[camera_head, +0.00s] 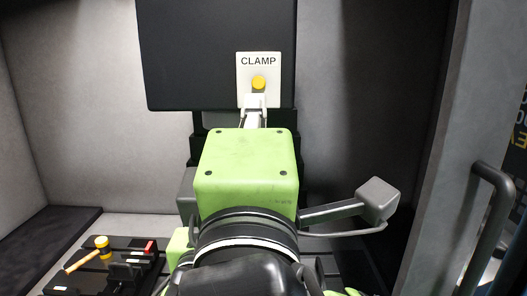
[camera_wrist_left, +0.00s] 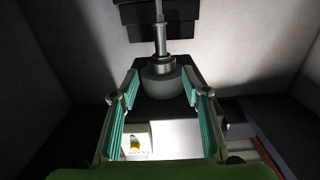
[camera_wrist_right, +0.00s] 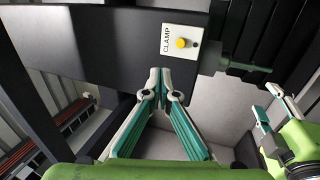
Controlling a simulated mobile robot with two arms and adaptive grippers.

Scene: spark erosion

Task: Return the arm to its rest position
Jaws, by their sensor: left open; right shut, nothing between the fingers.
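My right gripper (camera_head: 256,101) is in the middle of the head view, at the end of my green wrist housing. Its fingers are shut and empty, with tips at the lower edge of the white CLAMP plate (camera_head: 245,62) with its yellow button (camera_head: 259,82). In the right wrist view the shut right fingers (camera_wrist_right: 161,75) point up just below the CLAMP plate (camera_wrist_right: 175,55). My left gripper (camera_wrist_left: 160,80) is open, its teal-padded fingers spread below a grey cylinder (camera_wrist_left: 161,83) on a vertical spindle. It also shows at the right of the right wrist view (camera_wrist_right: 264,105).
A dark panel (camera_head: 180,60) carries the CLAMP plate. A mallet (camera_head: 101,243) with a yellow head and small tools lie on a black tray at lower left. Grey walls enclose the space. A dark door handle (camera_head: 497,195) is at the right.

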